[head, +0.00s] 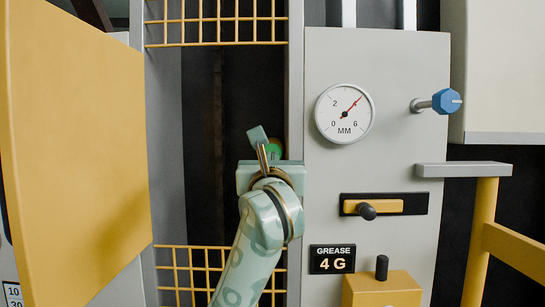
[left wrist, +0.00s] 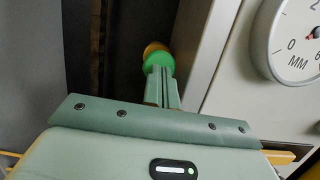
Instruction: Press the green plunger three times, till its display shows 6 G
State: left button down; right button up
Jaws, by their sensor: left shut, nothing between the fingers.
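The green plunger (head: 274,147) shows in the head view as a small round green patch, partly hidden behind my left gripper (head: 272,158). In the left wrist view the plunger (left wrist: 158,61) is a round green head with an orange part behind it. My left gripper (left wrist: 162,83) is shut and empty, its fingertips pointing at the green head and overlapping its lower edge. I cannot tell whether they touch it. The grease display (head: 332,259) on the grey panel reads 4 G. My right gripper is not in view.
The grey panel (head: 390,130) carries a round MM gauge (head: 344,114), a blue knob (head: 446,101), a slider with a black knob (head: 367,210) and a yellow box (head: 382,289). A large yellow panel (head: 75,140) stands at left. Yellow grilles (head: 215,43) cross the dark gap above and below.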

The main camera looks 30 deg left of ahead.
pick_arm(q)
jog(key=shift+w+a, duration=0.25)
jog(key=shift+w, duration=0.1)
jog(key=shift+w+a, duration=0.2)
jog(key=shift+w, duration=0.1)
jog(key=shift+r+p+v, duration=0.15)
jog(key=shift+v, duration=0.5)
jog(key=shift+r+p+v, duration=0.15)
jog(key=shift+v, duration=0.55)
jog(key=shift+s, duration=0.1)
jog(key=r+p+v, duration=0.2)
jog(key=p+v, duration=0.1)
jog(key=v, duration=0.4)
jog(key=shift+s+d+f, duration=0.2)
jog(key=shift+s+d, duration=0.15)
jog(key=shift+s, duration=0.15)
